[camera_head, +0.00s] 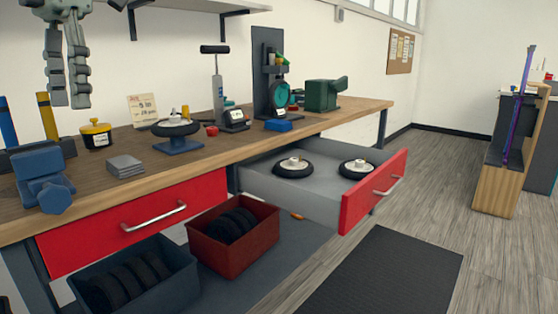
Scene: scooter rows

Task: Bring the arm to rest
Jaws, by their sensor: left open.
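My left gripper (68,92) hangs at the upper left, above the wooden workbench (230,140). Its two grey fingers point down, apart and empty, touching nothing that I can see. My right gripper is not in view. Below and around the left gripper stand a blue vise (43,182) and a yellow-lidded pot (96,134). The right drawer (350,208) is pulled open and holds two small wheels (293,166). The left red drawer (135,220) is shut.
A red bin (205,252) and a dark bin (180,285) hold tyres below. The floor at right is clear around a black mat (390,275).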

